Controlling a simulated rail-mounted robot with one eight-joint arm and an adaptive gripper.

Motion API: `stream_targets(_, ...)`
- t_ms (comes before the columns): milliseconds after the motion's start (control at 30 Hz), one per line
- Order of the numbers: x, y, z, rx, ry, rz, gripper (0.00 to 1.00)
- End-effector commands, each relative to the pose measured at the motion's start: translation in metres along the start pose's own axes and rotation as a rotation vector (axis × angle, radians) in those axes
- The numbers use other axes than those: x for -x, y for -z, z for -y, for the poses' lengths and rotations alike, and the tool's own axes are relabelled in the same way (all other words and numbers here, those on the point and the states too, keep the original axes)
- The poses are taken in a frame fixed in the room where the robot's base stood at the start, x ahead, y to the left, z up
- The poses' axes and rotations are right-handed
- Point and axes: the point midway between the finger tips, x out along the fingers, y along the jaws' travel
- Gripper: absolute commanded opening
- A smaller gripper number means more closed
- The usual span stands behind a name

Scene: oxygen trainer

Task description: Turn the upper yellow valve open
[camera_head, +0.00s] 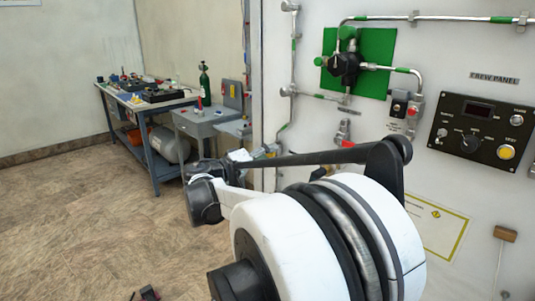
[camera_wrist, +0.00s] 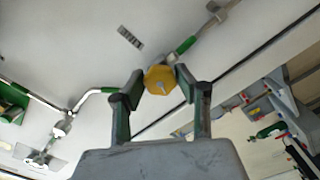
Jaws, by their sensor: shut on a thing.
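A yellow valve knob (camera_wrist: 156,72) with a grey centre sits between the two fingertips of my gripper (camera_wrist: 160,80) in the wrist view. The fingers stand on either side of the knob and are shut on it. A green-sleeved pipe (camera_wrist: 186,45) runs up and right from the knob. A second yellow part (camera_wrist: 185,131) shows lower down between the fingers, partly hidden by my gripper; I cannot tell what it is. In the head view my arm hides the yellow knob, and my fingertips cannot be made out.
The white panel carries a green plate (camera_head: 378,50) with a black regulator (camera_head: 345,66), pipes and a black crew panel (camera_head: 484,130). A workbench (camera_head: 140,103) and grey cart (camera_head: 202,120) stand back left beside a green cylinder (camera_head: 204,82). The left floor is mostly clear.

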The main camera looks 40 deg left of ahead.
Motion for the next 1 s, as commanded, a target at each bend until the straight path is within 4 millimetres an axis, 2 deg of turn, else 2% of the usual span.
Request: stream_targets(1000,0.0002,0.0006,-0.0012,0.963,0.000,0.000,0.05)
